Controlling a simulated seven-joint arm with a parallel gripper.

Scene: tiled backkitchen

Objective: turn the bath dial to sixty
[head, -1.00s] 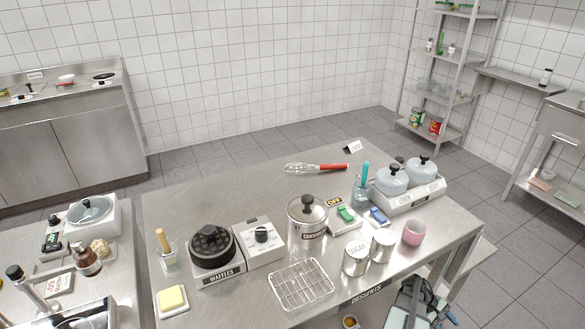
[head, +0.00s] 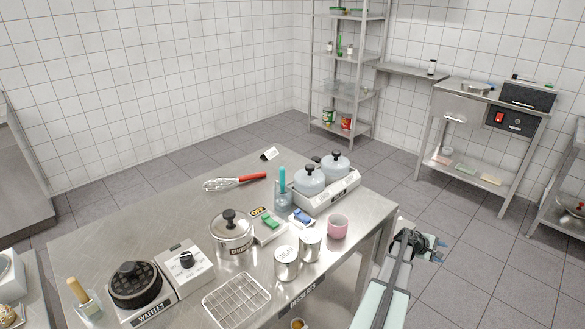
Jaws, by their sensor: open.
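No dial in the head view can be clearly read as the bath dial. A white box with a black dial (head: 186,259) stands beside the waffle iron; its markings are too small to read. A white unit with two grey lidded pots (head: 330,195) stands at the table's far right; no dial on it is clear. Another white unit (head: 8,278) is cut off at the left edge. My gripper (head: 438,248) is open and empty, over the floor right of the table, apart from all of these.
The steel table (head: 150,215) carries a waffle iron (head: 135,287), a steel pot (head: 232,235), a wire rack (head: 237,301), two canisters (head: 298,255), a pink cup (head: 337,226) and a red-handled whisk (head: 235,182). A side bench with an oven (head: 512,120) stands at the right. The floor between is clear.

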